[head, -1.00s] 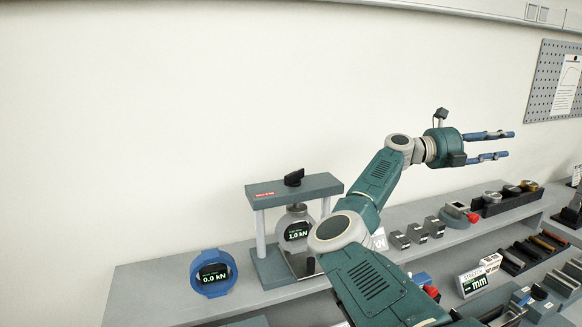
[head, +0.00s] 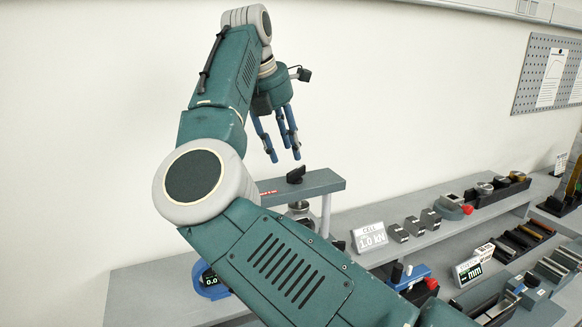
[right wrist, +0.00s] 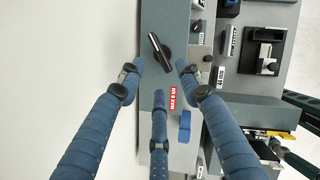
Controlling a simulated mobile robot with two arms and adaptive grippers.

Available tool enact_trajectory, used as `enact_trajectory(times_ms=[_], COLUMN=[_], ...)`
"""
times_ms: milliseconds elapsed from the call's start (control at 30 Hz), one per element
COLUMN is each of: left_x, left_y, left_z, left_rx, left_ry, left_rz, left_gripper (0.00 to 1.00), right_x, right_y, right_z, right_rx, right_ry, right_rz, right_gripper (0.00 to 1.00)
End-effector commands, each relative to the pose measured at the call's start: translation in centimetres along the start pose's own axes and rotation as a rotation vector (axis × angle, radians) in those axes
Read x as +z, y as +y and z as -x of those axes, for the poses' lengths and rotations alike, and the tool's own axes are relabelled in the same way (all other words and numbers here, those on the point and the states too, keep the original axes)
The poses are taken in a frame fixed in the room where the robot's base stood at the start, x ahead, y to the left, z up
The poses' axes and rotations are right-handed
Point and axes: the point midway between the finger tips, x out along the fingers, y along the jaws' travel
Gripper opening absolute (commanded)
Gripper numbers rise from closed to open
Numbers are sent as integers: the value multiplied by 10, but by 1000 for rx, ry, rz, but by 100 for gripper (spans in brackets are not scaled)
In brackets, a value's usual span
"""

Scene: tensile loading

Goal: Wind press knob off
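The press knob (head: 296,175) is a black bar-shaped handle on top of the grey-green press crossbar (head: 325,184). My right gripper (head: 285,158) points down just above the knob, slightly to its left in the head view. In the right wrist view its blue fingers (right wrist: 158,68) are spread apart and empty. The knob (right wrist: 160,52) shows there just beyond the fingertips, lying slantwise on the crossbar (right wrist: 177,20). The fingers seem not to touch it. My right arm hides most of the press's lower part. My left gripper is not in view.
A blue gauge (head: 207,282) stands left of the press, partly behind my arm. A cell sign (head: 371,238) and several grey blocks (head: 414,226) are on the shelf to the right. The white wall is close behind the press.

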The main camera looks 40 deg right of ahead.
Motion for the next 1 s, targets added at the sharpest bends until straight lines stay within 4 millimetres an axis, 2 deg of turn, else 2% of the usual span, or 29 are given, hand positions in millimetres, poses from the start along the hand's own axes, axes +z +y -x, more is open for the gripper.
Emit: enact_trajectory(times_ms=[200, 400, 767, 933, 1000], left_x=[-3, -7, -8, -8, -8], left_y=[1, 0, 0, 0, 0], left_z=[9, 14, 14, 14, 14], left_rx=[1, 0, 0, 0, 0], left_ry=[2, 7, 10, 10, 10], left_rz=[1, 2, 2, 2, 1], left_gripper=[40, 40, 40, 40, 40], right_x=[0, 0, 1, 1, 1], right_y=[-1, -1, -1, -1, -1], right_z=[-40, -62, -68, -68, -68], right_rx=[-4, -2, -2, -2, -2], right_ry=[1, 0, -2, -2, -2], right_rz=[0, 1, 0, 0, 0], right_gripper=[35, 35, 35, 2, 0])
